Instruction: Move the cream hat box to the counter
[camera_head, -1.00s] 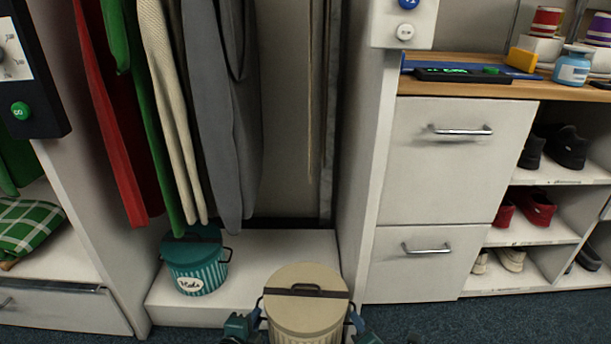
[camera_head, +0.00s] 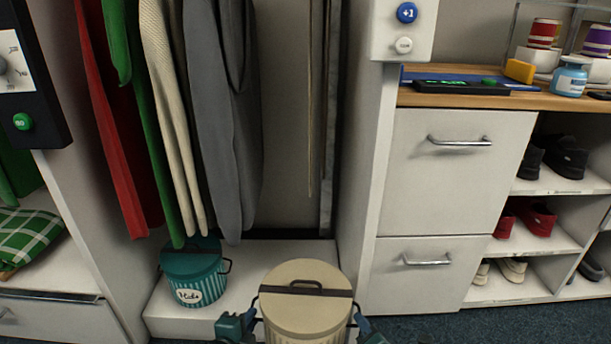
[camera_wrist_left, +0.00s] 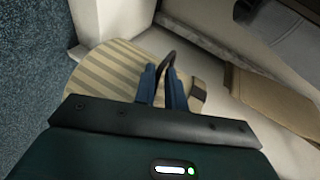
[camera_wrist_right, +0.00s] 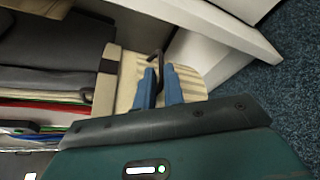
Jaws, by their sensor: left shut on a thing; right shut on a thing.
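The cream hat box (camera_head: 303,318) stands upright at the bottom centre of the head view, with a dark band across its lid. My left gripper (camera_head: 254,306) is shut on the handle at the box's left side. My right gripper (camera_head: 356,308) is shut on the handle at its right side. The left wrist view shows the left fingers (camera_wrist_left: 165,82) around a dark handle, and the right wrist view shows the right fingers (camera_wrist_right: 158,82) likewise. The box's underside is hidden. The wooden counter (camera_head: 440,100) is at the upper right, above two white drawers.
A teal hat box (camera_head: 188,290) labelled "Hats" stands on the white wardrobe floor (camera_head: 245,262), left of the cream box. Clothes hang above it. The counter holds a dark device (camera_head: 460,88), a yellow block (camera_head: 519,70) and a blue jar (camera_head: 570,78). A shoe rack (camera_head: 535,190) stands at right.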

